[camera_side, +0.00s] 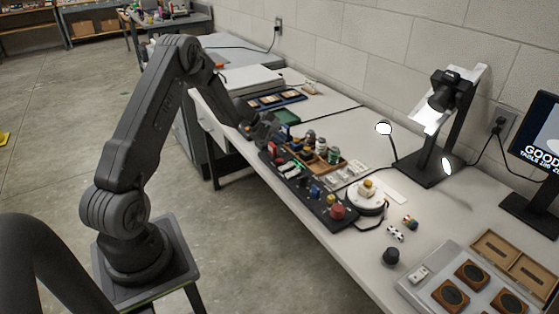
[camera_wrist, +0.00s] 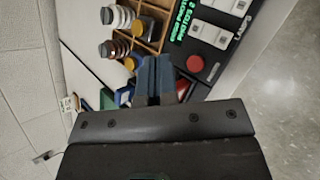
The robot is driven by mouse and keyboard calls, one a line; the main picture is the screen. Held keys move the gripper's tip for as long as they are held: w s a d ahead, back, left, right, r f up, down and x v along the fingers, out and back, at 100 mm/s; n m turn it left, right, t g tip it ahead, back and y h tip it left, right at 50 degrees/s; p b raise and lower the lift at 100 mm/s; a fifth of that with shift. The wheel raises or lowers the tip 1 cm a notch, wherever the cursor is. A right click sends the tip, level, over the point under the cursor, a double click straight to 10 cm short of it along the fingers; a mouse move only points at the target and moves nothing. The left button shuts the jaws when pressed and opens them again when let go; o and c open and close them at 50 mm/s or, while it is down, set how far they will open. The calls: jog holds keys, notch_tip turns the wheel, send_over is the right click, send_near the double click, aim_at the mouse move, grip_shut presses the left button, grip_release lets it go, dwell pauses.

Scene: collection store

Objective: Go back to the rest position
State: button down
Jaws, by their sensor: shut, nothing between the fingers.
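My gripper (camera_side: 266,129) is at the end of my arm, over the near edge of the long white workbench (camera_side: 381,257), by the far end of a black control panel (camera_side: 284,172). In the wrist view my gripper (camera_wrist: 158,72) shows its two fingers close together, shut and empty. A wooden compartment tray (camera_wrist: 153,38) with small jars lies just beyond the fingertips. A red round button (camera_wrist: 195,63) shows to the right of the fingers. I cannot tell the exact height of the fingertips above the panel.
A turntable (camera_side: 366,199) with a yellowish object stands past the panel. A tray with wooden pieces (camera_side: 436,268) lies at the near right.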

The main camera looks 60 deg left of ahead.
dwell(0.4)
jog(key=s+d+r+m+g, duration=0.1)
jog(key=s+d+r+m, duration=0.1)
jog(key=d+r+m, duration=0.35)
jog(key=s+d+r+m+g, duration=0.1)
jog(key=s+d+r+m, duration=0.15)
jog(key=d+r, duration=0.6)
jog(key=s+d+r+m+g, duration=0.1)
jog(key=s+d+r+m, duration=0.25)
jog(key=d+r, duration=0.35)
jog(key=s+d+r+m+y, duration=0.1)
jog(key=s+d+m, duration=0.4)
jog(key=s, duration=0.5)
jog(key=s+d+r+m+y, duration=0.1)
jog(key=s+d+m, duration=0.4)
jog(key=s, duration=0.6)
jog(key=shift+r+m+y, duration=0.35)
jog(key=shift+y, duration=0.55)
